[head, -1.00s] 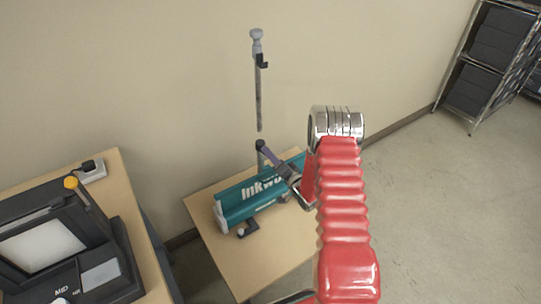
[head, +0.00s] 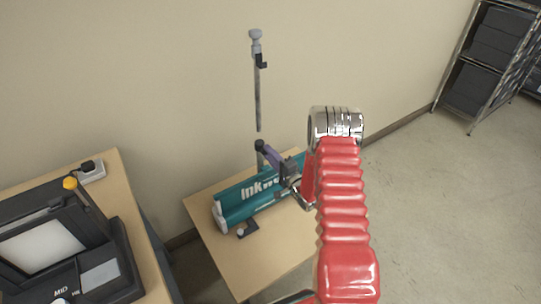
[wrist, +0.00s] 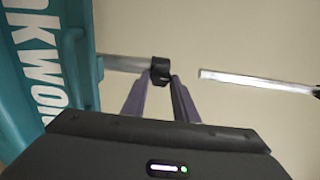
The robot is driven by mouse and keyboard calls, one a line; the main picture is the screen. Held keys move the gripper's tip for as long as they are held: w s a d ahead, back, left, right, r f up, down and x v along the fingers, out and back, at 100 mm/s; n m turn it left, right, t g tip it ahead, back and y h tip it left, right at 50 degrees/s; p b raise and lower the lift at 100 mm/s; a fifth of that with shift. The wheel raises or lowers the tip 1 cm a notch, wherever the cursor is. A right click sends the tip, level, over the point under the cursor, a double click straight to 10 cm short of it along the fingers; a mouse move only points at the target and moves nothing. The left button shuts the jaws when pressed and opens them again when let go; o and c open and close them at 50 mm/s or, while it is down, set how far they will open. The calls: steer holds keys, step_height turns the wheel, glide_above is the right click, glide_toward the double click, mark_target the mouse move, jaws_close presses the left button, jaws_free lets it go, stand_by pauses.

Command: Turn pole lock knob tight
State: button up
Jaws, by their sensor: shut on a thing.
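The black pole lock knob (head: 259,146) is at the top of the short lower pole piece, above the small table. My gripper (wrist: 161,84) has its purple-grey fingers shut on the knob, one on each side. In the wrist view the black knob (wrist: 161,68) is between the fingertips, at the end of the silver lower pole (wrist: 125,63). The thin upper pole (head: 257,98) stands upright against the wall, with a grey top piece and a dark clip. Its lower end (wrist: 215,76) shows apart from the knob.
Shelving (head: 495,60) is at far right.

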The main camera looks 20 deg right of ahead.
steer(key=shift+f, duration=0.2)
steer(key=o, duration=1)
steer(key=shift+r, duration=0.1)
steer(key=s, duration=0.4)
steer(key=s+d, duration=0.1)
steer(key=s, duration=0.4)
steer(key=s+d, duration=0.1)
steer(key=s, duration=0.3)
steer(key=shift+s+d, duration=0.25)
steer(key=shift+s, duration=0.05)
